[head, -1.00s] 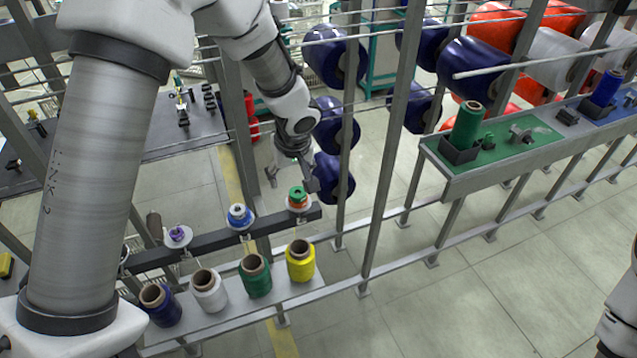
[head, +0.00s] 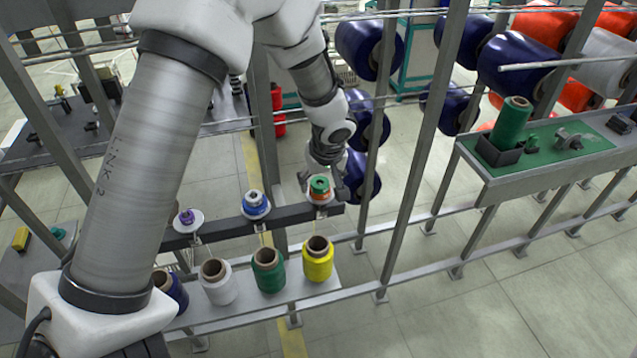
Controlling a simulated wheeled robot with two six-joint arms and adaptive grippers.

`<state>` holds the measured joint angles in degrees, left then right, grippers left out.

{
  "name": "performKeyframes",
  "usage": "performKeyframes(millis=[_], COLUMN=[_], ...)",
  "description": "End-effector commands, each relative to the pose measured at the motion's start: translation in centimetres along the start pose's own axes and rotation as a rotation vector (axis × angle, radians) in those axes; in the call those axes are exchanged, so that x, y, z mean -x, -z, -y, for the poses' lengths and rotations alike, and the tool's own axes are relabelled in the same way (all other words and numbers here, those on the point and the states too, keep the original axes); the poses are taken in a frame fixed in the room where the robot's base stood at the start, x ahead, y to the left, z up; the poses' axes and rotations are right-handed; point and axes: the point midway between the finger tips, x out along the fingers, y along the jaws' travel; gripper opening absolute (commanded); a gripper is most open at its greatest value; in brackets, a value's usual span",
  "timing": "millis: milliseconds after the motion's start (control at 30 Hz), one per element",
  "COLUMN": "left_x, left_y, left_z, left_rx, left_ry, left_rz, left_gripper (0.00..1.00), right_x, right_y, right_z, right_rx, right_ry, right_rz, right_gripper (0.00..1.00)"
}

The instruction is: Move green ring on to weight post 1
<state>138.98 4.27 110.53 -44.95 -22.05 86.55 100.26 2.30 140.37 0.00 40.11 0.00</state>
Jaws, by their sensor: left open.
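The green ring (head: 320,184) sits on top of an orange ring (head: 321,196) over a white disc, at the right end of a dark rail (head: 290,217). My left gripper (head: 322,185) is open and reaches down from above and behind, with its fingers close around the green ring. I cannot tell whether they touch it. Along the rail to the left are a post with blue and white rings (head: 256,204) and a post with a small purple ring (head: 187,217). My left arm hides the rail's far left end. I cannot tell which post is number 1. My right gripper is out of view.
Below the rail, a shelf holds yellow (head: 317,260), green (head: 268,271), white (head: 218,283) and dark blue (head: 171,290) spools. Upright grey frame bars (head: 417,150) stand right of the gripper. A green-topped bench (head: 540,148) with a green spool is at the right.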

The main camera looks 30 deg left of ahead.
Motion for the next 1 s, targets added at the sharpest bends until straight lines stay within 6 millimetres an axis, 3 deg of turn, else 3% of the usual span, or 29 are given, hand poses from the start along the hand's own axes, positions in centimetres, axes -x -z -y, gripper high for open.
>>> performKeyframes(millis=[133, 300, 333, 1000], left_x=[0.1, 0.0, 0.0, 2.4], left_y=[0.0, 0.0, 0.0, 0.7], left_z=[0.0, 0.0, 0.0, 0.0], left_rx=[0.0, 0.0, 0.0, 0.0], left_ry=[0.0, 0.0, 0.0, 0.0], left_rz=[0.0, 0.0, 0.0, 0.0], left_gripper=[0.65, 0.05, 0.0, 0.0], right_x=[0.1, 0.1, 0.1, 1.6], right_y=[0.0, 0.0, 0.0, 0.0], right_z=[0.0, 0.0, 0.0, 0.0], right_rx=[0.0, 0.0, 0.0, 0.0], right_ry=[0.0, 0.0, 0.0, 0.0], right_rz=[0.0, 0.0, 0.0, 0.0], right_gripper=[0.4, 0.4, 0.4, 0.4])
